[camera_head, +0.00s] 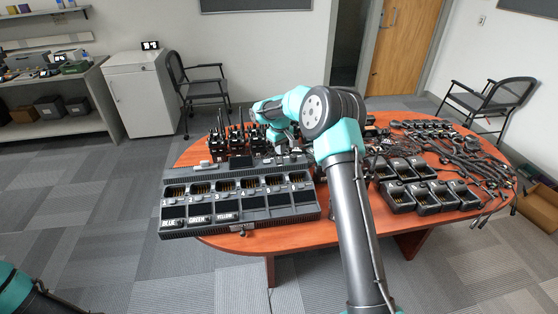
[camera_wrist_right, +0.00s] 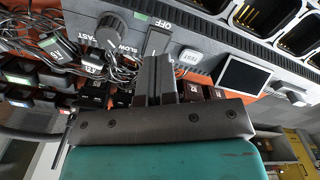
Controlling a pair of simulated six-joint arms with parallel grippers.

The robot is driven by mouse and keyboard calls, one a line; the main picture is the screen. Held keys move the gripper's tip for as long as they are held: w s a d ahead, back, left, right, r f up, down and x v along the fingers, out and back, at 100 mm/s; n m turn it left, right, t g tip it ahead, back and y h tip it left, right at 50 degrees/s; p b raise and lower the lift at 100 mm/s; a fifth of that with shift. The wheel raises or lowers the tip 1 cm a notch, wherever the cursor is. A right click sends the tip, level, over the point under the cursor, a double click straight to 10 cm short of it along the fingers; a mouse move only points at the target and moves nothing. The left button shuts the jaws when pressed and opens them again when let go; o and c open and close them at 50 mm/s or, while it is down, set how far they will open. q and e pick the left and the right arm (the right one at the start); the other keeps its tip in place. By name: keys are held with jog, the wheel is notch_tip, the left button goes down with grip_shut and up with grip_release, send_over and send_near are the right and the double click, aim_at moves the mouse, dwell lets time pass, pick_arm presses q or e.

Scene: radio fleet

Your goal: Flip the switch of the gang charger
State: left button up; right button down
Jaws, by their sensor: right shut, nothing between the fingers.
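The gang charger (camera_head: 172,221) is a long grey unit with a row of empty charging slots, on the left part of the table in the head view. In the right wrist view its control panel (camera_wrist_right: 213,40) shows a dark switch (camera_wrist_right: 157,41) beside a label reading OFF. My right gripper (camera_wrist_right: 158,62) is shut and empty, with its fingertips close to the switch; I cannot tell whether they touch. In the head view the right gripper (camera_head: 292,149) is over the charger's back edge, partly hidden by my arm. My left gripper is out of view.
Radios (camera_head: 240,138) stand behind the charger. Single chargers (camera_head: 398,196) and tangled cables (camera_head: 470,160) cover the table's right side.

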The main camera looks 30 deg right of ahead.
jog(key=shift+r, duration=1)
